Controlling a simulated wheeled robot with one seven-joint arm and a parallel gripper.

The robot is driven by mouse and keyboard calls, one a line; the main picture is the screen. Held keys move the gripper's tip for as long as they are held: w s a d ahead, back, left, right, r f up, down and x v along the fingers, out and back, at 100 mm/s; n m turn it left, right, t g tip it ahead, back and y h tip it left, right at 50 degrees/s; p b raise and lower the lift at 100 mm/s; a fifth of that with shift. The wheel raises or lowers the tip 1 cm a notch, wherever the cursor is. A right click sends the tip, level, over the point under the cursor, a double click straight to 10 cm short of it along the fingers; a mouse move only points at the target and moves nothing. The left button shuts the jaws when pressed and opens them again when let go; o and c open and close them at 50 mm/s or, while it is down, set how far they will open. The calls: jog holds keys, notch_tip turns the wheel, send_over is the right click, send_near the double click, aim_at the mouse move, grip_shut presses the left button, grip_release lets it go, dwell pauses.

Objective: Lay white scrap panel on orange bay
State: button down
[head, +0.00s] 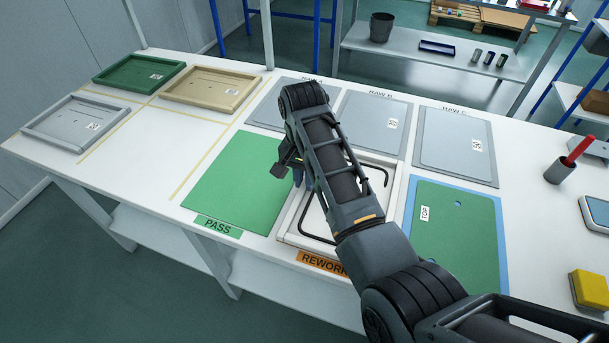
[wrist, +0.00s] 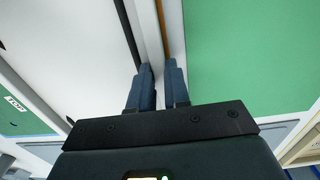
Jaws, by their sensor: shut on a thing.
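The white scrap panel (head: 319,224) has a raised rim and a black line along its inside. It is over the bay labelled REWORK in orange (head: 322,262), between the green PASS area and the blue-edged green panel. My arm hides its middle. My gripper (head: 292,178) is at its left edge. In the wrist view my gripper (wrist: 158,82) is shut on that rim, one finger on each side, with the white panel surface (wrist: 85,35) to the left. A thin orange strip (wrist: 162,22) shows beside the rim. I cannot tell whether the panel touches the bay.
The green PASS area (head: 235,183) is bare on the left. A green panel marked TOP (head: 460,240) lies close on the right. Grey raw panels (head: 457,143) lie behind. Trays (head: 78,122) stand far left; a grey cup (head: 558,171) and yellow block (head: 591,289) are at right.

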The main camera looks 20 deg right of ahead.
jog(key=shift+f, duration=0.5)
dwell(0.4)
jog(key=c, duration=1)
grip_release()
jog(key=shift+b, duration=0.3)
notch_tip(320, 180, up, 8)
jog(key=shift+f, duration=0.25)
jog(key=shift+r, duration=0.15)
